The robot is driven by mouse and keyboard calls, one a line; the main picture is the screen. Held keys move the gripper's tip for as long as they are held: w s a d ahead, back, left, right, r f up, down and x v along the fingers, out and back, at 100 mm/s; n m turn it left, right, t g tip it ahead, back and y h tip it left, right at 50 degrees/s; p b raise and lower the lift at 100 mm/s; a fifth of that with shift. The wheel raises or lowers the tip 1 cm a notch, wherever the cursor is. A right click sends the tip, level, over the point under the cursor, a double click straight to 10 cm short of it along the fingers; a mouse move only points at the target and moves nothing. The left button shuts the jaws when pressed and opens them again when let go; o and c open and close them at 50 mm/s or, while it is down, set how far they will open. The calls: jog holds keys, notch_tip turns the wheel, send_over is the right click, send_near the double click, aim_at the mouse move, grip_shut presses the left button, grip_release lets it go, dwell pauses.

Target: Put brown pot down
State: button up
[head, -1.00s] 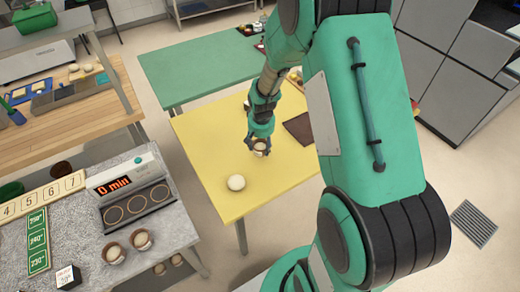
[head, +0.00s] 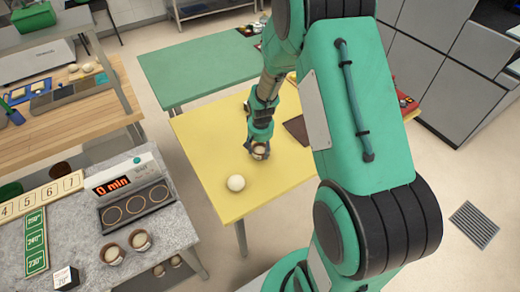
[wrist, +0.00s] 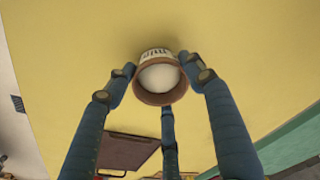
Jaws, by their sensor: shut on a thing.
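The brown pot (head: 260,153) is between the fingers of my gripper (head: 257,146) over the yellow table (head: 205,148). In the wrist view the pot (wrist: 160,97) has a brown rim, a pale patterned band and a round whitish content. The blue fingers of my gripper (wrist: 160,85) close around it from several sides. I cannot tell for certain whether the pot's base touches the table.
A white dough ball (head: 236,183) lies on the yellow table near its front left. A dark brown board (head: 298,130) lies right of the pot. Two similar pots (head: 126,247) stand on the grey counter (head: 180,237). Clear yellow surface lies left of the gripper.

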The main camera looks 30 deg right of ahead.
aim_at(260, 152)
jog(key=shift+f, duration=0.1)
jog(key=o, duration=1.3)
notch_tip(260, 152, up, 12)
jog(key=s+p, duration=0.1)
jog(key=p, duration=0.1)
jog(key=shift+s+a, duration=0.3)
jog(key=shift+a, duration=0.05)
